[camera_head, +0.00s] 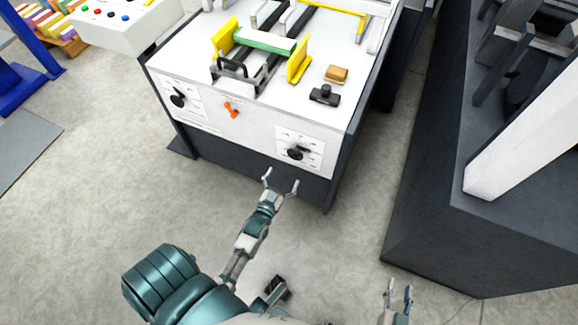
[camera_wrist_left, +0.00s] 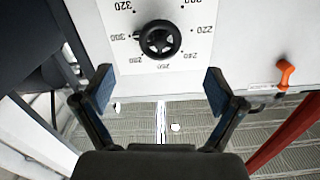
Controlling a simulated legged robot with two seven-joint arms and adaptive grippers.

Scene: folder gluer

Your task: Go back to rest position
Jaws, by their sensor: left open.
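My left gripper (camera_head: 281,183) is open and empty, just in front of the lower right of the machine's front panel. A black dial (camera_head: 296,153) with a printed scale sits on that panel, just above the fingertips. In the left wrist view, the dial (camera_wrist_left: 160,40) lies beyond my open left fingers (camera_wrist_left: 160,88), apart from them. My right gripper (camera_head: 399,292) is low at the lower right of the head view, its two fingers apart with nothing between them.
The machine's white top (camera_head: 185,52) carries a green bar (camera_head: 262,41), yellow guides and a small brown block (camera_head: 336,74). An orange switch (camera_head: 231,110) and another dial (camera_head: 178,99) are on the front. A dark machine (camera_head: 425,190) stands at right. The floor (camera_head: 90,220) is clear.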

